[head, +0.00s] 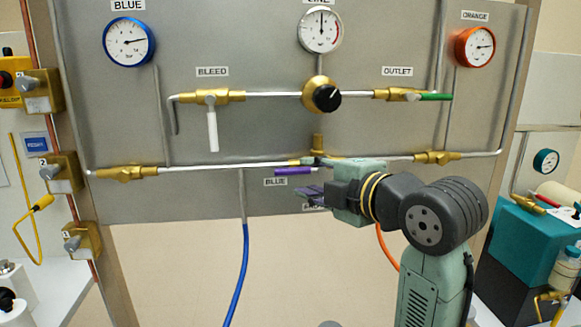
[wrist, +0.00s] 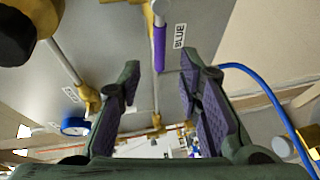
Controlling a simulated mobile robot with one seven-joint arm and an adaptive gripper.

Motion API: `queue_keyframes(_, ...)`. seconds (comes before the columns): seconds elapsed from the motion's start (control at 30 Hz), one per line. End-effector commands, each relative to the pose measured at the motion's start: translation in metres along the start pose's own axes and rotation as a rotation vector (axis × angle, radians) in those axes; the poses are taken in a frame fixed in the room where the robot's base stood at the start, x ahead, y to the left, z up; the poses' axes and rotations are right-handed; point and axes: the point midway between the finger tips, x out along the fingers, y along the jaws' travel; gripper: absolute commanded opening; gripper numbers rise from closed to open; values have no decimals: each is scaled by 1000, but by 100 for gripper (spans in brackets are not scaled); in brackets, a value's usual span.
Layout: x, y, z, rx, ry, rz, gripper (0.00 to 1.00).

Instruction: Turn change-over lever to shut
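The change-over lever (head: 293,171) has a purple handle on the lower pipe of the grey panel. It lies level, pointing left, just above a BLUE label (head: 275,182). Its valve body is mostly hidden behind my gripper in the head view. My gripper (head: 306,178) is open at the lever's right, facing left. In the wrist view the purple handle (wrist: 159,47) lies ahead of the gap between my fingertips (wrist: 160,68). It seems free of both fingers; contact cannot be told for sure. Another label (head: 314,208) below is partly covered by my gripper.
Above are a black regulator knob (head: 327,98), a white bleed lever (head: 212,130) and a green outlet lever (head: 435,97). A blue hose (head: 244,270) and an orange hose (head: 385,245) hang below. A teal box (head: 525,250) stands at the right.

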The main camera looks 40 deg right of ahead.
Motion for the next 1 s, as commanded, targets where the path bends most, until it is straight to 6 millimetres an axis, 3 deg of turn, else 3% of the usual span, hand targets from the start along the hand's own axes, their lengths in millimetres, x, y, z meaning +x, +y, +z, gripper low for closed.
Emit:
queue_keyframes(0.2,40,2,-1,2,2,-1,32)
queue_keyframes(0.4,58,1,0,1,0,0,32)
queue_keyframes(0.73,62,0,0,0,0,1,32)
queue_keyframes(1.0,62,0,0,0,-1,1,14)
